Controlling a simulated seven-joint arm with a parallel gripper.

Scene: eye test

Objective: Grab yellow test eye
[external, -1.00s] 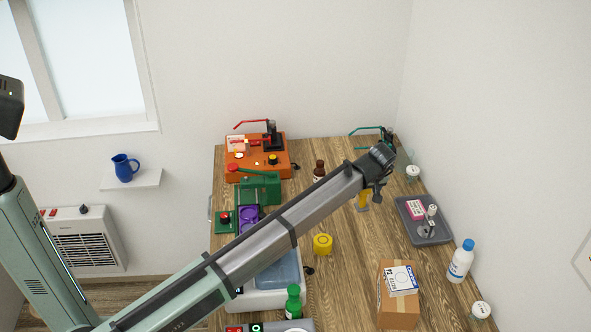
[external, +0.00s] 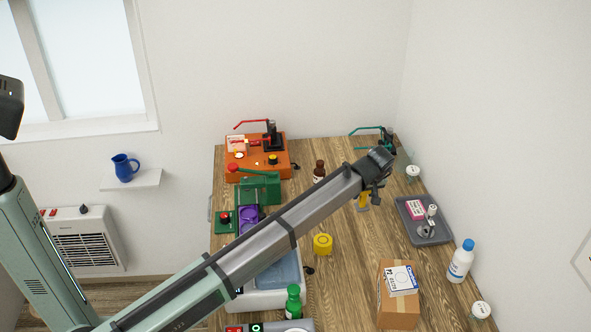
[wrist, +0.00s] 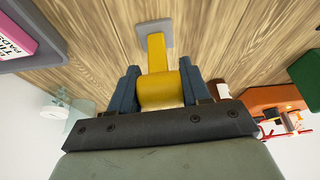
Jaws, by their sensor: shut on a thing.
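The yellow test eye (wrist: 158,88) shows in the wrist view as a yellow block on a narrow yellow stem, with a grey square foot (wrist: 154,33) at its far end. My gripper (wrist: 160,90) is shut on the yellow block, one blue finger against each side. In the external view the yellow test eye (external: 363,199) shows just left of my gripper (external: 375,192), partly hidden by the arm's end. I cannot tell whether its foot rests on the wooden table (external: 345,275) or is slightly above it.
A yellow round item (external: 322,244) stands nearer the front. A brown bottle (external: 319,171) is left of my gripper. A grey tray (external: 432,236) with a pink box lies to the right. A cardboard box (external: 398,312) and a white bottle (external: 460,262) stand nearer. Bare wood lies mid-table.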

